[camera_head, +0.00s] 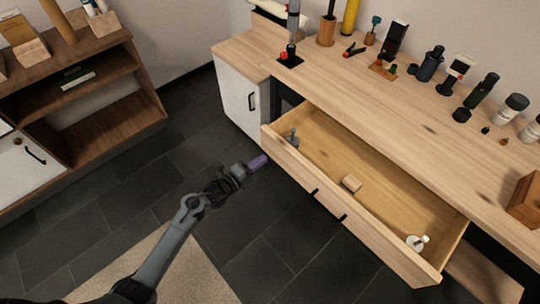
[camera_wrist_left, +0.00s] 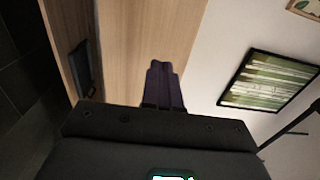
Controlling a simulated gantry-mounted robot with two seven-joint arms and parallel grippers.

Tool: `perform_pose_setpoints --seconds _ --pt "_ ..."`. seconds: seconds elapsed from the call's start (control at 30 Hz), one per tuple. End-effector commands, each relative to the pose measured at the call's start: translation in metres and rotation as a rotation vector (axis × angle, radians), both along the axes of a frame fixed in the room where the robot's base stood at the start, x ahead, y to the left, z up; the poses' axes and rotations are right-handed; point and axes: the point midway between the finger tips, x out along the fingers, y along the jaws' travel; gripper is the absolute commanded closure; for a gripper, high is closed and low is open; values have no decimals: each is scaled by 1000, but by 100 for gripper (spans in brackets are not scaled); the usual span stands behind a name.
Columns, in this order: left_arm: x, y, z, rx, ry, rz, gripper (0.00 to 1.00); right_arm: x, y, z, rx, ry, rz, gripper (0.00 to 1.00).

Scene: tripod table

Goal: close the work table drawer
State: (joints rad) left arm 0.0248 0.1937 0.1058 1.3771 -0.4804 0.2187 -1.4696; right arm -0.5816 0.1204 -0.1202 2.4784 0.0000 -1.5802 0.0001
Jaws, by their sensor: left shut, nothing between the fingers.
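The work table drawer (camera_head: 340,208) is pulled well out from the light wood work table (camera_head: 400,110) in the head view. I cannot tell whether the fingertips touch the panel. In the left wrist view the shut fingers (camera_wrist_left: 162,85) show against a light wood surface, with a dark handle (camera_wrist_left: 84,70) to the left. My right gripper is not in view.
A white cabinet (camera_head: 238,95) with a black handle stands at the table's left end. Several bottles and tools stand along the table's back. A dark wood shelf unit (camera_head: 110,95) stands at the left. Dark tiled floor (camera_head: 150,185) is free between them, with a beige rug (camera_head: 155,270) in front.

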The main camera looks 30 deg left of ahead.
Motion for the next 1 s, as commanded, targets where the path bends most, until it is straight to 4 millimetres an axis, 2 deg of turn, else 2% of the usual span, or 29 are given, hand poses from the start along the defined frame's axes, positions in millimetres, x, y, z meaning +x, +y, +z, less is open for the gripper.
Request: perform_pose_setpoints --seconds 0.1,0.33,1.0 --pt "19 -7 -1 -2 -3 0 100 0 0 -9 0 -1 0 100" --pt "40 -15 0 -2 -2 1 100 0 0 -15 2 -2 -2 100" --pt "48 -15 0 0 -1 7 100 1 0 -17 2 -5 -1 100"
